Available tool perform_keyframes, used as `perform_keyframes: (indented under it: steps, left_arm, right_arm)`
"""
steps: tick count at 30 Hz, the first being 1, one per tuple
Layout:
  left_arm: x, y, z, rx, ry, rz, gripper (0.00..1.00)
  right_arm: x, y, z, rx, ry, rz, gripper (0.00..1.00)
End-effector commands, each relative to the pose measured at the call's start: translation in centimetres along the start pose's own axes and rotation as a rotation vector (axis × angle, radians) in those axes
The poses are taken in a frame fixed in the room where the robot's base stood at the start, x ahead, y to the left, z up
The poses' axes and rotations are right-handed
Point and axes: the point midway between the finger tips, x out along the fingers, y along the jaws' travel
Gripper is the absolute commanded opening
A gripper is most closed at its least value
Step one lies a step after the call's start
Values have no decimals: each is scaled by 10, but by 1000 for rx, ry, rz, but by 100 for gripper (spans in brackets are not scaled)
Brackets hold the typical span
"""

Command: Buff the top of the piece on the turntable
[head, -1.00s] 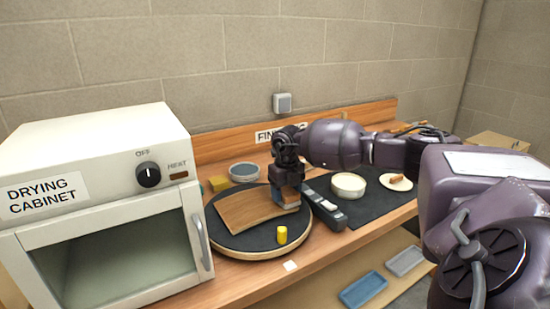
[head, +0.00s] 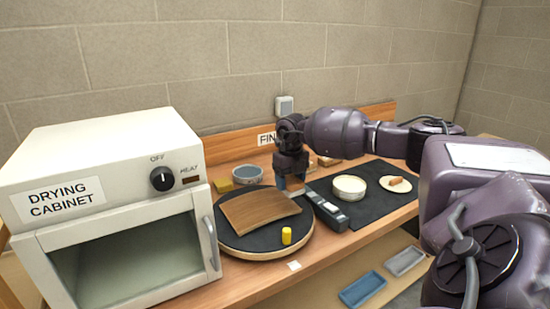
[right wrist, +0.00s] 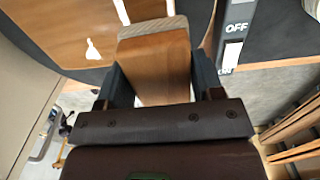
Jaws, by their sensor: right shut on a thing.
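The piece is a curved brown wooden panel (head: 258,208) lying on the black-topped round turntable (head: 236,240). A yellow peg (head: 286,235) stands on the turntable's front part. My right gripper (head: 292,168) is at the far right edge of the turntable. It is shut on a wooden block (head: 295,185), which hangs near the panel's right end; I cannot tell whether they touch. In the right wrist view my right gripper (right wrist: 163,88) has the block (right wrist: 160,65) between its fingers, with a greyish layer on the block's far end. My left gripper is not in view.
The drying cabinet (head: 110,200) stands close left of the turntable. A grey bar (head: 328,206), marked OFF in the wrist view, lies right of it. A dark mat (head: 375,208) holds a cream bowl (head: 348,187) and a small plate (head: 398,185). A grey-blue bowl (head: 247,174) stands behind.

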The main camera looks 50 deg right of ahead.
Motion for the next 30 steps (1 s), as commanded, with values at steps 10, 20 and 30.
perform_keyframes:
  steps: [10, 20, 30]
  left_arm:
    - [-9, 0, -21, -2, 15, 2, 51]
    - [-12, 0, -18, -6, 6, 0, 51]
    - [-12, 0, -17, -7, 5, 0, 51]
  right_arm:
    - [-33, -11, -3, 4, -2, 0, 39]
    - [-35, -13, -4, 4, 0, 0, 39]
    - [-35, -13, -4, 4, 0, 0, 39]
